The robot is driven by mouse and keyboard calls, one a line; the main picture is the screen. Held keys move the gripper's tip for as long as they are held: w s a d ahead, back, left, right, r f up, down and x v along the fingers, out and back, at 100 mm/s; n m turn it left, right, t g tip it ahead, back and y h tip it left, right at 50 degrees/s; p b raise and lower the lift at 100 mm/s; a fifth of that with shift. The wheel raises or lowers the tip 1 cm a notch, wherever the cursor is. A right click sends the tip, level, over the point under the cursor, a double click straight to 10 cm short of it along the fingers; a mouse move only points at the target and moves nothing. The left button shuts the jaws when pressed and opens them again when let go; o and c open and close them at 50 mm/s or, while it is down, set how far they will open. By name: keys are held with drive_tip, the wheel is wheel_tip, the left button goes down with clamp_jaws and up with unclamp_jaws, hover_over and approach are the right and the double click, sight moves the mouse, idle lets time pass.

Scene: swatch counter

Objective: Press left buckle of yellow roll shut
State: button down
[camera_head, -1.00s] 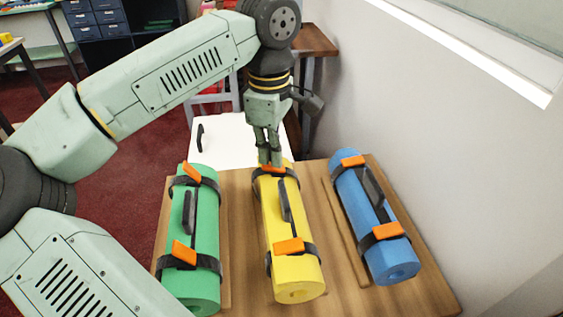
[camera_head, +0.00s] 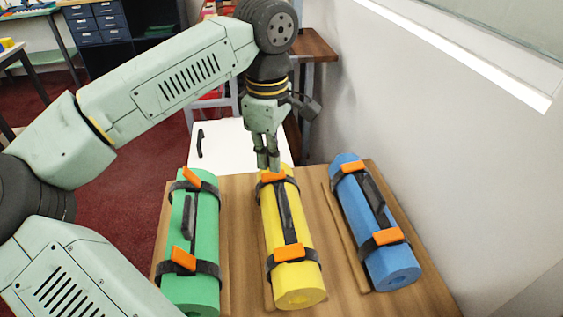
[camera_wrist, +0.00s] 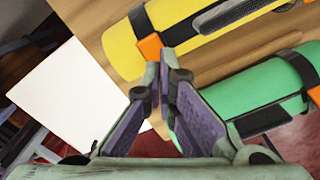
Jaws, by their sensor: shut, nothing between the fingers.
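The yellow roll (camera_head: 275,219) lies lengthwise on the wooden counter between two others. Black straps circle it near both ends. Its far orange buckle (camera_head: 271,175) and near orange buckle (camera_head: 289,253) sit on these straps. My gripper (camera_head: 268,163) is shut and empty, pointing down by the far buckle. In the wrist view, the fingertips (camera_wrist: 161,69) show just beside the orange buckle (camera_wrist: 150,47) of the yellow roll (camera_wrist: 123,53). I cannot tell whether they touch it. The far buckle looks low against the strap; whether it is fully shut is unclear.
A green roll (camera_head: 208,232) with tilted orange buckles lies at left, a blue roll (camera_head: 370,222) at right. Bare wooden counter (camera_head: 318,232) shows between yellow and blue. A white surface (camera_head: 222,147) is beyond; a wall (camera_head: 430,150) closes the right side.

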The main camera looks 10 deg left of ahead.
wheel_tip(320, 180, up, 6)
drive_tip(key=p, duration=0.4)
drive_tip(key=shift+r, duration=0.25)
idle(0.4)
